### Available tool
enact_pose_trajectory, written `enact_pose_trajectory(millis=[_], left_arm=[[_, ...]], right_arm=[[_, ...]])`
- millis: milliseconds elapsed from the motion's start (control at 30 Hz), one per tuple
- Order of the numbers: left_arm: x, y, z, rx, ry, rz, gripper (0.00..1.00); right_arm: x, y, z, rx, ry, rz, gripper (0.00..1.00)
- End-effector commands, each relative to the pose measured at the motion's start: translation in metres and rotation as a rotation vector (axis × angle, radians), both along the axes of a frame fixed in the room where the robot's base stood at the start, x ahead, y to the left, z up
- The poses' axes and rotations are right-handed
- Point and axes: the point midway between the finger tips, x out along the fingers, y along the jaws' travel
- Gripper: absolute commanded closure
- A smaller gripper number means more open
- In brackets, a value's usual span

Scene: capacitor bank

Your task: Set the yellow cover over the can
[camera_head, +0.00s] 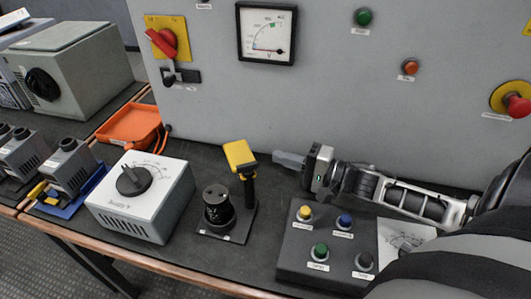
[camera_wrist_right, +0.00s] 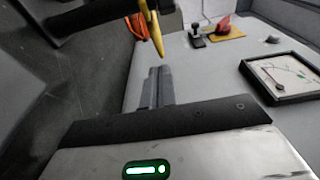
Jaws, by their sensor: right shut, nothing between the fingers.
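The yellow cover (camera_head: 240,155) is raised and tilted at the top of a black upright (camera_head: 249,190). The can (camera_head: 218,205) is a short black cylinder standing on a dark base plate beside that upright, its top uncovered. My right gripper (camera_head: 277,158) is a little to the right of the cover, apart from it, with its fingers together and empty. In the right wrist view the closed fingers (camera_wrist_right: 157,85) point toward the cover (camera_wrist_right: 152,30), seen nearly edge-on. My left gripper is not in view.
A white box with a black dial (camera_head: 140,195) stands left of the can, with an orange tray (camera_head: 130,123) behind it. A push-button box (camera_head: 318,262) sits below my right arm. The grey panel (camera_head: 320,110) rises behind the bench.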

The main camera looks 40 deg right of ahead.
Motion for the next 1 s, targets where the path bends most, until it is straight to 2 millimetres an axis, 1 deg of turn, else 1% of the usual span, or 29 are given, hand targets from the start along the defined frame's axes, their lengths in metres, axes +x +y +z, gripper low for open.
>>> enact_pose_trajectory(millis=[33, 100, 200, 300, 433, 767, 1000], left_arm=[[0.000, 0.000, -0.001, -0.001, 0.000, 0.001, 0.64], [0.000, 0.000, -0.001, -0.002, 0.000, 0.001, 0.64], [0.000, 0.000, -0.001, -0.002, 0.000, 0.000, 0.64], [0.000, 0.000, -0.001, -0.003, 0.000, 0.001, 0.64], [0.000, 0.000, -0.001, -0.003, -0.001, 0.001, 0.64], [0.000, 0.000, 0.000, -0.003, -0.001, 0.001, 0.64], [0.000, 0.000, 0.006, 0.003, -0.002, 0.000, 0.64]], right_arm=[[0.009, 0.004, 0.001, 0.001, -0.005, -0.001, 1.00], [0.019, 0.011, 0.001, 0.001, -0.004, -0.001, 1.00], [0.031, 0.017, 0.001, 0.001, -0.003, -0.001, 1.00], [0.038, 0.022, 0.000, 0.000, 0.000, -0.001, 1.00], [0.042, 0.025, 0.000, 0.000, 0.000, 0.000, 1.00], [0.042, 0.024, 0.000, -0.001, 0.001, -0.001, 1.00], [0.041, 0.019, 0.001, -0.001, 0.002, -0.016, 1.00]])
